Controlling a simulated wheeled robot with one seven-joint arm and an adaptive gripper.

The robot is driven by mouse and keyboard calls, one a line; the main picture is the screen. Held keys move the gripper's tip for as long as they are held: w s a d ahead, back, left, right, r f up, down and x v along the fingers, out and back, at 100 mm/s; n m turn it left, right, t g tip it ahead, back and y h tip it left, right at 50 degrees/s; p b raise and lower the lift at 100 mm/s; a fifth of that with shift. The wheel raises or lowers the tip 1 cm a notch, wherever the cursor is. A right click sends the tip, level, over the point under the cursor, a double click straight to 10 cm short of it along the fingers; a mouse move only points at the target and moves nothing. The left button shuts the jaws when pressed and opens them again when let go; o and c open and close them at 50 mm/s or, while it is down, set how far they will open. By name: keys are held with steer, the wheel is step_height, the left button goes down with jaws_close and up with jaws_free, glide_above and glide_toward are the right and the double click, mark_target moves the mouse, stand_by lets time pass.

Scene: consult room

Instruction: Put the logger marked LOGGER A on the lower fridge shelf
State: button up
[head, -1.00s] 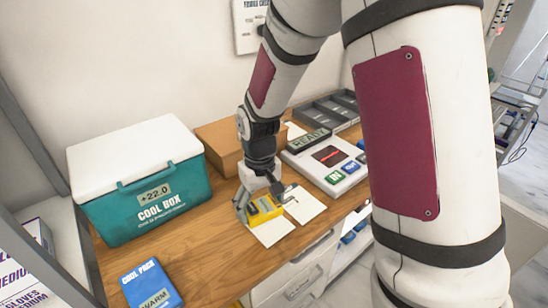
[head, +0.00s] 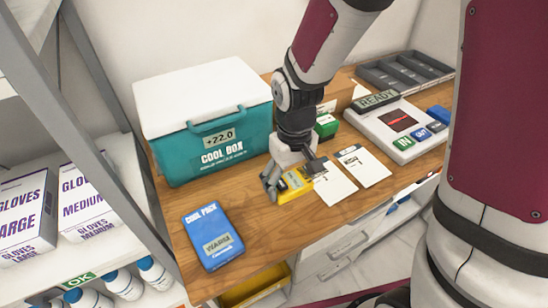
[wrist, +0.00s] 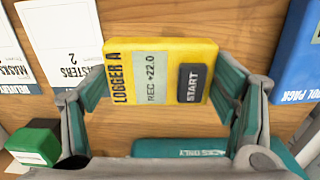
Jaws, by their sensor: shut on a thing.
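The yellow logger (wrist: 160,72) reads LOGGER A in the wrist view, with a display showing REC +22.0 and a dark START button. My gripper (wrist: 168,98) is shut on it, one finger at each end. In the head view, my gripper (head: 286,182) holds the logger (head: 296,186) over the wooden bench, just left of two white cards. I cannot tell whether it is clear of the bench top. The fridge and its lower shelf are not recognisable in these views.
A teal cool box (head: 208,135) with a white lid stands behind left. A blue cool pack (head: 212,235) lies front left. White cards (head: 362,165), a READY device (head: 398,125) and a grey tray (head: 405,72) are to the right. A green-topped block (head: 326,126) stands behind my gripper.

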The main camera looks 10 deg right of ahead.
steer(key=w, duration=0.2)
steer(key=w+a, duration=0.1)
steer(key=w, duration=0.2)
steer(key=w+a+f, duration=0.1)
steer(key=w, duration=0.2)
steer(key=shift+a, duration=0.25)
steer(key=shift+f+p, duration=0.3)
steer(key=shift+f, duration=1.35)
steer(key=shift+f, duration=0.15)
steer(key=o, duration=1.3)
step_height(320, 180, up, 12)
steer(key=shift+r+b, duration=0.2)
steer(key=shift+b, duration=0.15)
